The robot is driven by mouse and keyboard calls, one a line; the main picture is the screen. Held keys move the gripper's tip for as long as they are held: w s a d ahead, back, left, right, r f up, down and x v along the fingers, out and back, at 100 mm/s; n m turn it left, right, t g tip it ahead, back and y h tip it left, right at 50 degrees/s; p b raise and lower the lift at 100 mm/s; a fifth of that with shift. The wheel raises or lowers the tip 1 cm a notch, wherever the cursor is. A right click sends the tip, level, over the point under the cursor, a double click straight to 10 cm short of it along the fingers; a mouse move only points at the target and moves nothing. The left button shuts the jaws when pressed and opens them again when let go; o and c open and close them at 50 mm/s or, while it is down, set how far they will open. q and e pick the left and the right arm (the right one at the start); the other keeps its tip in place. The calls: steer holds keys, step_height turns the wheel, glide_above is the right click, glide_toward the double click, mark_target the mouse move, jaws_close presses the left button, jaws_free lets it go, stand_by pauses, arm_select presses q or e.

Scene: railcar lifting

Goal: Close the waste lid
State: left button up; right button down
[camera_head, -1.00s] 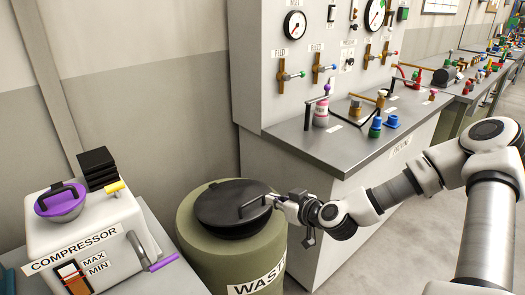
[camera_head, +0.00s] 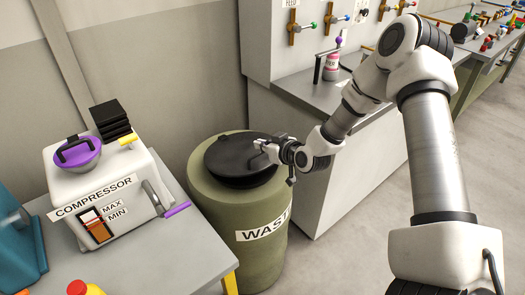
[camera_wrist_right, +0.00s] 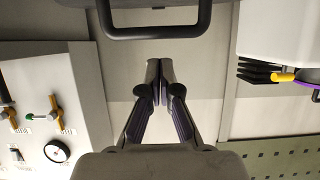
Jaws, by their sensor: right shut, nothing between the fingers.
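The dark round waste lid (camera_head: 225,154) lies over the top of the green waste drum (camera_head: 262,262). A dark band shows under its front edge, and I cannot tell if it sits flush on the rim. My right gripper (camera_head: 262,147) is at the right side of the lid, close to its handle. In the right wrist view the fingers of my right gripper (camera_wrist_right: 160,68) are together and empty. The lid's black bar handle (camera_wrist_right: 155,33) lies beyond the fingertips there, not between them. My left gripper is out of view.
A white compressor (camera_head: 130,160) stands on a grey table (camera_head: 185,240) left of the drum. A grey bench (camera_head: 310,92) with valves and a small bottle (camera_head: 331,66) is to the right. Grey floor (camera_head: 345,235) is open at the lower right.

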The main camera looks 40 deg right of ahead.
steer(key=shift+s+d+f, duration=0.1)
steer(key=shift+d+f, duration=0.05)
steer(key=shift+f, duration=0.65)
steer(key=shift+s, duration=0.1)
